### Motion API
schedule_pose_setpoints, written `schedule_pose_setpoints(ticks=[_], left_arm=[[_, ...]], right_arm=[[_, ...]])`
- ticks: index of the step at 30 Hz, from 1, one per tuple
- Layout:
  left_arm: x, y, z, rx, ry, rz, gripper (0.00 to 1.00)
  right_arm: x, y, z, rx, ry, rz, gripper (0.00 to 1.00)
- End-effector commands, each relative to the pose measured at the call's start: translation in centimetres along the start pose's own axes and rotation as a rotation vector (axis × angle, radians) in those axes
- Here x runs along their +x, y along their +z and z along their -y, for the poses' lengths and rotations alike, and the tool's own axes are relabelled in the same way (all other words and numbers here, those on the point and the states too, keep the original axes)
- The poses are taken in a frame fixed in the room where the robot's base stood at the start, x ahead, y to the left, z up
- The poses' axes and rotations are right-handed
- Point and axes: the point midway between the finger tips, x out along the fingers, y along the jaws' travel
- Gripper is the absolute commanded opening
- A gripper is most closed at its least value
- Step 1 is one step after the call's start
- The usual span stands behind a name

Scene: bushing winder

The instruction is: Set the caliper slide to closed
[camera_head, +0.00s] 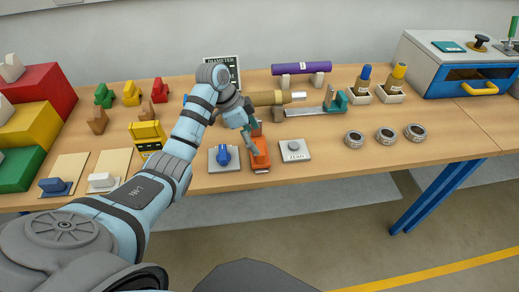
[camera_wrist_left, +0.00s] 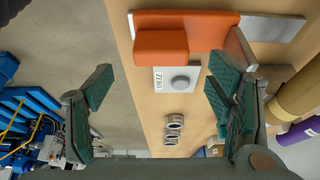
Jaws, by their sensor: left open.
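An orange caliper-like piece (camera_head: 260,157) lies on the table between a blue-knobbed plate and a plate marked ZERO. In the left wrist view, the orange block (camera_wrist_left: 162,48) of this piece sits at the top on a grey metal strip (camera_wrist_left: 270,26). My left gripper (camera_head: 248,128) is over the far end of the orange piece in the head view. Its fingers are wide apart in the left wrist view (camera_wrist_left: 160,92), with nothing held between them. The arm hides part of the table behind it. My right gripper is not in view.
The ZERO plate (camera_head: 294,151) and blue-knobbed plate (camera_head: 224,157) flank the orange piece closely. A tan cylinder (camera_head: 268,98) and a teal-ended rail (camera_head: 318,109) stand behind. Several grey rings (camera_head: 386,135) lie right, with clear table in front of them.

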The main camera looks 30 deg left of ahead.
Motion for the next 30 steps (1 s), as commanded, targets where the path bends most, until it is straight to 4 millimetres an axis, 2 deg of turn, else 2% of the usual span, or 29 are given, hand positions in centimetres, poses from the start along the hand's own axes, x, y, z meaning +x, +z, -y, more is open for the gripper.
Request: schedule_pose_setpoints(ticks=[1,3,6,10,17,30], left_arm=[[1.5,0.1,-0.1,-0.001,0.004,0.000,0.74],[3.2,0.1,-0.1,-0.001,0.002,0.001,0.74],[5.0,0.1,0.0,-0.002,0.001,0.001,0.74],[5.9,0.1,0.0,0.000,-0.001,0.001,0.74],[6.0,0.0,0.0,0.000,-0.002,0.001,0.73],[5.9,0.0,0.0,-0.001,-0.001,0.001,0.04]], right_arm=[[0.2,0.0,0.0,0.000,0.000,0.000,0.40],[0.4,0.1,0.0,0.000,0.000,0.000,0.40],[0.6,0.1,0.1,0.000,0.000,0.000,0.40],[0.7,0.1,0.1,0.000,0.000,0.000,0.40],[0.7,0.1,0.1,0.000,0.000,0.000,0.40],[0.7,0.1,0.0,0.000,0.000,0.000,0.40]])
